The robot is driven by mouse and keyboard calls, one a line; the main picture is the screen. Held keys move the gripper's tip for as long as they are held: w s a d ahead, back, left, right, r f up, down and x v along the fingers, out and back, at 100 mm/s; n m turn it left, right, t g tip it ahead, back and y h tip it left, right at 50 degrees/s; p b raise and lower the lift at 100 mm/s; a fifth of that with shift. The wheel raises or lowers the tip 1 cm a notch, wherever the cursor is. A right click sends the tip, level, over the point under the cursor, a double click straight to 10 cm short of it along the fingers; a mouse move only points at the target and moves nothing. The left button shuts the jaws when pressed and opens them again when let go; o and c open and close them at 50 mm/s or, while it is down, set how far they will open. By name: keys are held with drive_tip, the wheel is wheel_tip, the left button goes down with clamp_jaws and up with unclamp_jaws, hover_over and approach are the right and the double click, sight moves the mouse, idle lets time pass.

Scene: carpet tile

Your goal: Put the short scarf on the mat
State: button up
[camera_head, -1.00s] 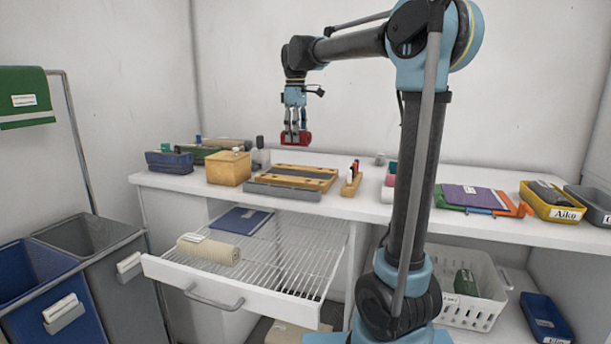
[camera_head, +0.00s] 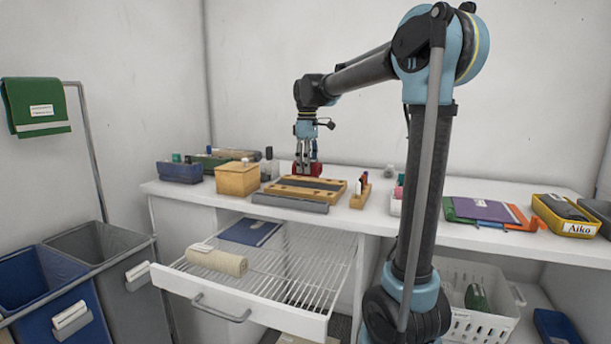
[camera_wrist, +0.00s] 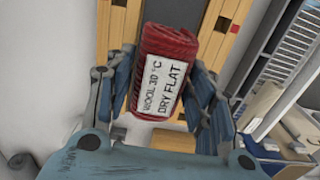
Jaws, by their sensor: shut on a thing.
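A red rolled knit cloth (camera_wrist: 168,42), which looks like a scarf, carries a white label reading "WOOL 30°C DRY FLAT". My gripper (camera_head: 307,164) is shut on it, with a finger on each side of the roll in the wrist view. In the head view the red roll (camera_head: 313,171) is low at the back edge of a wooden frame (camera_head: 328,187) with a grey middle. I cannot tell whether it touches the counter or frame. No mat is clearly identifiable; a flat grey strip (camera_head: 290,203) lies in front of the frame.
A yellow box (camera_head: 237,179) and a blue bin (camera_head: 180,173) stand left of the frame; a small wooden holder (camera_head: 360,196) stands right. Below, an open wire drawer (camera_head: 300,270) holds a beige roll (camera_head: 217,262) and a blue folder (camera_head: 249,231). Folders (camera_head: 485,210) lie right.

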drive_tip(key=shift+f, duration=1.65)
drive_tip(key=o, duration=1.2)
drive_tip(key=shift+c, duration=0.2)
drive_tip(key=shift+r, duration=0.1)
wheel_tip(320, 180, up, 12)
drive_tip(key=shift+f, duration=0.1)
drive_tip(key=shift+s, duration=0.15)
